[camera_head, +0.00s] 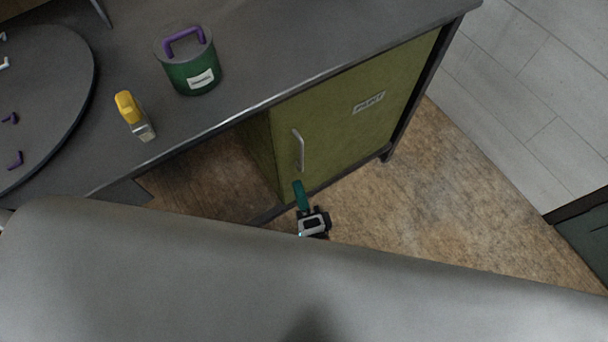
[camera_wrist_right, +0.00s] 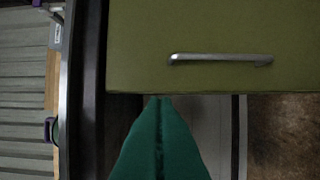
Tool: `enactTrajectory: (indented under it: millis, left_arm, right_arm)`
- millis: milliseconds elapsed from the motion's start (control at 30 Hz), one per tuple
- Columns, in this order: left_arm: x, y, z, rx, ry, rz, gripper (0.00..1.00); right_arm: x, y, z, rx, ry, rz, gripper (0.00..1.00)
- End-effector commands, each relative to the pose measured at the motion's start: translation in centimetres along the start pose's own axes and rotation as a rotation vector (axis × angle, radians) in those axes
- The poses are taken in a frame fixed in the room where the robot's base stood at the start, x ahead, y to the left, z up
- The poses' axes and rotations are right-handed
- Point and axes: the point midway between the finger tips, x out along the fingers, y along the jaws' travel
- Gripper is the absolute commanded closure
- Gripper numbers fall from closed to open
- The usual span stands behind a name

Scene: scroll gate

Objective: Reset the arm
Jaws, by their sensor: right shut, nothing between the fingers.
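My right gripper (camera_head: 299,184) has green fingers and shows below the handle of the green cabinet door in the head view. Its fingers (camera_wrist_right: 160,105) are shut together and empty in the right wrist view, with the tips by the door's edge. The metal handle (camera_head: 300,150) is apart from the fingers; it also shows in the right wrist view (camera_wrist_right: 220,58). My left gripper is not in view.
The dark counter (camera_head: 270,50) holds a green canister (camera_head: 190,80) with a purple handle and a yellow-topped item (camera_head: 134,117). A round dark disc (camera_head: 60,90) with small purple pieces lies at left. Open wooden floor (camera_head: 430,190) lies right of the cabinet.

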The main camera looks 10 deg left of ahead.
Motion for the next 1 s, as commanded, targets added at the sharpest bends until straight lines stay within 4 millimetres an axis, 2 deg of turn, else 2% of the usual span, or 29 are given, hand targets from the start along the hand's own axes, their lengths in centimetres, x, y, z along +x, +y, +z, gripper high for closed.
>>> enactTrajectory:
  millis: [100,233,567,667,767,867,900,1000]
  left_arm:
    - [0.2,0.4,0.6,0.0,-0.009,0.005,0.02]
    - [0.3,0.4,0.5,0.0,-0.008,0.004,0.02]
    - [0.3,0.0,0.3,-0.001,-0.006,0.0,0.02]
    - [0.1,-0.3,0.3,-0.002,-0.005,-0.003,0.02]
    - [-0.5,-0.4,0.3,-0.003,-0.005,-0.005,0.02]
    - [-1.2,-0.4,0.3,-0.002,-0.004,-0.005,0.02]
    - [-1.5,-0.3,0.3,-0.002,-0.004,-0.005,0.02]
    - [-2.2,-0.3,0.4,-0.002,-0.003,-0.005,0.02]
  right_arm:
    - [-1.9,-0.1,-1.0,0.002,0.001,-0.003,1.0]
    - [-3.2,-0.1,-1.7,0.001,0.0,-0.002,1.0]
    - [-3.8,-0.1,-2.0,-0.003,0.001,-0.002,1.0]
    - [-4.0,-1.3,-1.7,-0.047,0.009,-0.037,1.0]
    - [-4.8,-5.2,-0.8,-0.174,0.041,-0.144,1.0]
    - [-7.0,-11.2,1.0,-0.369,0.105,-0.314,1.0]
    - [-8.3,-13.8,2.0,-0.453,0.14,-0.392,1.0]
    - [-12.3,-19.9,4.8,-0.646,0.243,-0.585,1.0]
